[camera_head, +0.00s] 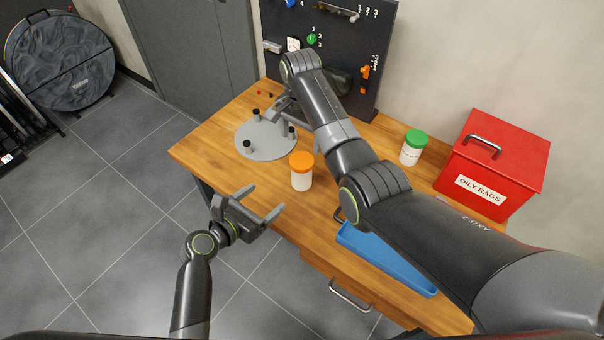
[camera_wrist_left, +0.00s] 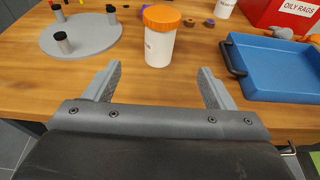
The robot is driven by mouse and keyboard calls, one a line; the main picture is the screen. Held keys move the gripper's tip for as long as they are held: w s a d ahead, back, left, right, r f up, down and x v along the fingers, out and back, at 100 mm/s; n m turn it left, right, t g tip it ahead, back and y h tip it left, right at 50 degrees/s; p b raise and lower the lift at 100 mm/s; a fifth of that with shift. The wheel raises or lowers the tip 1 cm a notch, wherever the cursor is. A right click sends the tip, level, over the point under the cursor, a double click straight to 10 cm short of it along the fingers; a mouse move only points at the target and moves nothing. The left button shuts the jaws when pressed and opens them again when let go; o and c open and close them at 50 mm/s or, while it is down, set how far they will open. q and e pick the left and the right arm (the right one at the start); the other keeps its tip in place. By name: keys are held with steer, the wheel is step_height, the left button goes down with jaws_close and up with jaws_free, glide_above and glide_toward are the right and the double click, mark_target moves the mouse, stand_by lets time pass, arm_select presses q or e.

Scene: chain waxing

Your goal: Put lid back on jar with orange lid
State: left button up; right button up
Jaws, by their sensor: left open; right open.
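The white jar (camera_head: 301,181) stands upright on the wooden bench, near its front edge. The orange lid (camera_head: 301,160) sits on top of it and looks level; whether it is screwed tight cannot be told. In the left wrist view the jar (camera_wrist_left: 159,48) and its orange lid (camera_wrist_left: 161,17) are just beyond and between my open fingers. My left gripper (camera_head: 267,198) is open and empty, in front of the bench edge, to the lower left of the jar. My right gripper (camera_head: 287,110) is above the grey round plate, behind the jar, partly hidden by its own arm.
The grey round plate (camera_head: 262,151) with black-topped posts is left of the jar. A green-lidded jar (camera_head: 412,149) and a red OILY RAGS box (camera_head: 520,165) stand at right. A blue tray (camera_wrist_left: 270,85) lies right of the jar. A dark tool board (camera_head: 345,40) stands behind.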

mark_target(296, 174)
arm_select(q)
steer(key=x, duration=1.7)
steer(key=shift+w+d, duration=0.15)
steer(key=shift+w, duration=0.05)
arm_select(e)
steer(key=shift+w+d, duration=0.1)
